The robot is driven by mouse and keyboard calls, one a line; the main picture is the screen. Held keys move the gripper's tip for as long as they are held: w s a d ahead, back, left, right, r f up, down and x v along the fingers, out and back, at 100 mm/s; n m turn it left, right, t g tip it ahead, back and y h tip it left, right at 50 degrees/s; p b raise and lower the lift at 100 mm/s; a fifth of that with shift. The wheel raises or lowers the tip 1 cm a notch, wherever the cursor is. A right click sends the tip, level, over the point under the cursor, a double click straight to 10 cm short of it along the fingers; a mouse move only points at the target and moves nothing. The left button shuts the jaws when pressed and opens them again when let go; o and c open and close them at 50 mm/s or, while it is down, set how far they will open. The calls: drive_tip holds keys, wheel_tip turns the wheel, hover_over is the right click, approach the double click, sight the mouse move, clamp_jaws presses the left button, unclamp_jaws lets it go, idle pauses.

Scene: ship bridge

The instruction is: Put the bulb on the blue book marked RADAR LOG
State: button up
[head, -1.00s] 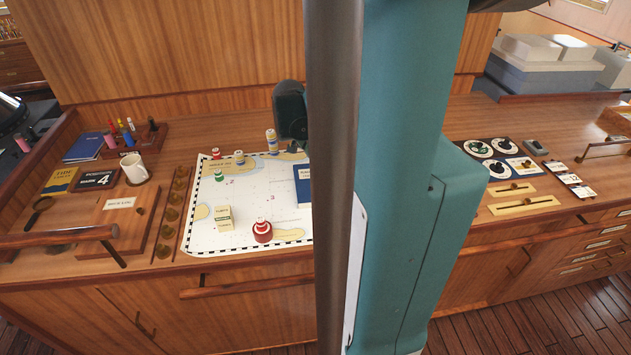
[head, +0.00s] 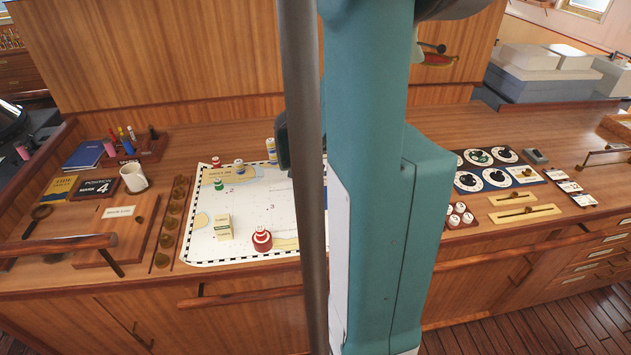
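I cannot pick out the bulb in the head view. A blue book (head: 88,154) lies at the back left of the desk, and its cover marking is too small to read. The blue book seen earlier on the chart is now hidden behind my column and arm, save perhaps a sliver. A dark part at the end of my arm shows above the back of the chart, left of the column. It seems to belong to my gripper, but its fingers are hidden, so I cannot see whether it is open or holds anything.
A white mug (head: 133,177), a pen holder (head: 150,145) and a wooden board (head: 112,230) stand left. White-topped pieces (head: 459,215) and a dial panel (head: 497,177) lie right.

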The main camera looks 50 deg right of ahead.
sight(314, 177)
drive_tip(key=shift+f, duration=2.1)
drive_tip(key=shift+f+b, duration=0.15)
drive_tip(key=shift+b, duration=0.25)
drive_tip(key=o, duration=0.7)
drive_tip(key=shift+r, duration=0.25)
drive_tip(key=shift+p+v, duration=0.75)
drive_tip(key=shift+v, duration=5.25)
drive_tip(key=shift+a, duration=0.1)
